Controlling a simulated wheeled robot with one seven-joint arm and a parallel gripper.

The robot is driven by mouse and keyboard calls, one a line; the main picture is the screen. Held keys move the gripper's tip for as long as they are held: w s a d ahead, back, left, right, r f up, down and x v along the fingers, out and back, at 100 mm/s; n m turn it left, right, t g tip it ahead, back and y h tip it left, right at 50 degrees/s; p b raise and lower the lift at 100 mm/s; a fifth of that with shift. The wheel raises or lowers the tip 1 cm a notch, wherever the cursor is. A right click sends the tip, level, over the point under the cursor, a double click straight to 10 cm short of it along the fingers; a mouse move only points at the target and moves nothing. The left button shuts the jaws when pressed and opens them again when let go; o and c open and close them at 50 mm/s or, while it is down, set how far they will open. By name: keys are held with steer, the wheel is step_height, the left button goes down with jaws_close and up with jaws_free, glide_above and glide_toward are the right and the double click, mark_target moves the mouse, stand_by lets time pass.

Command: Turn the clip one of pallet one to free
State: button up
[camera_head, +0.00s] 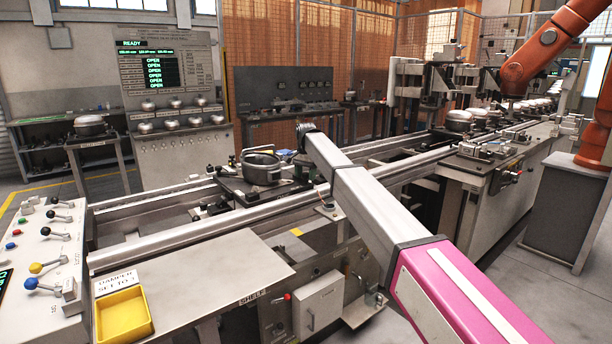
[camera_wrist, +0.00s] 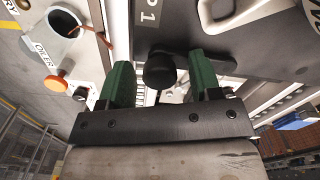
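In the wrist view my gripper (camera_wrist: 162,68) has two green fingers spread apart, with a gap between them. A black round knob (camera_wrist: 160,72), which looks like the clip, lies between the fingers. I see space on both sides of it, and cannot tell its turn position. It is on a dark plate (camera_wrist: 232,58) marked with a "1", which looks like pallet one. In the head view the pallet (camera_head: 233,187) sits on the rails and carries an open grey pot-shaped housing (camera_head: 262,168). My arm reaches over it and its end hides the clip there.
Long conveyor rails (camera_head: 170,240) run beneath my arm. A control panel with levers (camera_head: 48,245) and a yellow tray (camera_head: 123,314) stand at the front left. In the wrist view a grey cup marked "OILER" (camera_wrist: 62,22) is close to the left finger. An orange robot arm (camera_head: 545,45) stands at right.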

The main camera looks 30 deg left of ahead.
steer(key=shift+r, duration=0.1)
step_height(320, 180, up, 11)
steer(key=shift+f, duration=0.2)
stand_by(0.4)
stand_by(0.4)
